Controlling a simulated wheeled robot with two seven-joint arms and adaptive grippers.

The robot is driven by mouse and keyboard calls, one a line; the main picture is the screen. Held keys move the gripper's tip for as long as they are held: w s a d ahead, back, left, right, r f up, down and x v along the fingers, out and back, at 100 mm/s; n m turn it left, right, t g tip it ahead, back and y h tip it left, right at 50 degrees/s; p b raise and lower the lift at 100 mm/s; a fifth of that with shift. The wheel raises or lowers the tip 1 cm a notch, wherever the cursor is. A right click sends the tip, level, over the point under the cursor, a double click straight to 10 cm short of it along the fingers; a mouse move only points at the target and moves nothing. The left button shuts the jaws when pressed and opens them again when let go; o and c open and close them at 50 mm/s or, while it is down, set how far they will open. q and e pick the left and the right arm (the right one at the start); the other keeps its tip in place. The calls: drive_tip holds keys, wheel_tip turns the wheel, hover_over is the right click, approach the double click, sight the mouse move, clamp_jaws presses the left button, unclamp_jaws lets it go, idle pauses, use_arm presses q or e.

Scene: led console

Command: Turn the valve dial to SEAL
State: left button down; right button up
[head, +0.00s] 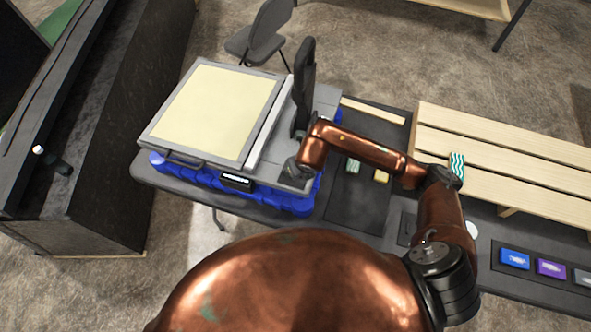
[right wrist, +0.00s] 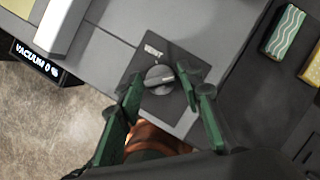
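The valve dial (right wrist: 158,79) is a round grey knob on a dark square plate (right wrist: 150,103) in the right wrist view. The word VENT shows above it. No SEAL label is readable, and part of the plate is behind a finger. My right gripper (right wrist: 161,77) is open, with green fingers on either side of the knob; I cannot tell if they touch it. In the head view my right gripper (head: 294,172) is over the front right corner of the grey machine (head: 256,138), and the dial is hidden there. My left gripper is not in view.
A small display (right wrist: 37,60) reads VACUUM 0. Striped teal (right wrist: 284,30) and yellow (right wrist: 312,66) blocks lie right of the dial. A tall black part (head: 304,85) stands behind my gripper. A slatted wooden rack (head: 520,160) is on the right, with several coloured blocks in front.

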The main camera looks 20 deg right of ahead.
drive_tip(key=shift+o, duration=1.1)
drive_tip(key=v, duration=1.2)
